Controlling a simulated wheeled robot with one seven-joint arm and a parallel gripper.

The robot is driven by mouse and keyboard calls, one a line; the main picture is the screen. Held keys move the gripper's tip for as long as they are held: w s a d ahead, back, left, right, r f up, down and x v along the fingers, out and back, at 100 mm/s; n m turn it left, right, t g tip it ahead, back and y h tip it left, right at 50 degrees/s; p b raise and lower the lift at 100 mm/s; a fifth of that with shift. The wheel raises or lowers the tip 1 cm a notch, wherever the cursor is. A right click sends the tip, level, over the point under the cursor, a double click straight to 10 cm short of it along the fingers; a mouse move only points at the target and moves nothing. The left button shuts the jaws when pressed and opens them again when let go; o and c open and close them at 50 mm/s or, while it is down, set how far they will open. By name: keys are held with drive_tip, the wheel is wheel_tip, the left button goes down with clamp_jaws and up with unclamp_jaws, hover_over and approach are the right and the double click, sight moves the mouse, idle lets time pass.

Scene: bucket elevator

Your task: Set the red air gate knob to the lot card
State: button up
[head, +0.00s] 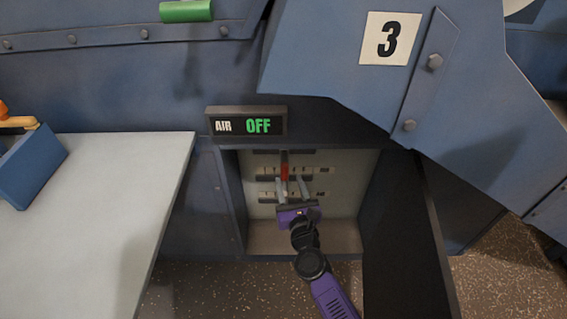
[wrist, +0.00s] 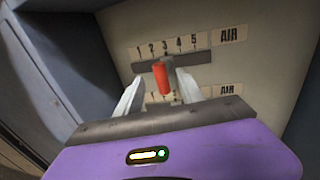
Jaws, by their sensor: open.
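The red knob (head: 284,172) sits on the upper of two slider rows inside an open recess. In the wrist view the red knob (wrist: 161,78) stands out from a dark rail (wrist: 198,59), near the 3 on a scale of 1 to 5 labelled AIR. My gripper (head: 293,187) is open in front of the rows. In the wrist view the fingers of my gripper (wrist: 158,88) show on either side of the knob, apart from it; how deep they reach is unclear. The lower row (wrist: 225,91) is partly hidden by the fingers. I cannot identify a lot card.
A display (head: 247,124) above the recess reads AIR OFF. A plate numbered 3 (head: 390,38) is on the blue housing overhead. A pale worktop (head: 110,215) and a blue box (head: 32,165) are at left.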

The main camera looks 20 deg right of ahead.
sight(285, 170)
drive_tip(key=w, duration=0.2)
drive_tip(key=w+b, duration=0.1)
drive_tip(key=w, duration=0.4)
drive_tip(key=shift+d+b, duration=0.4)
clamp_jaws()
drive_tip(key=shift+a, duration=0.1)
idle(0.9)
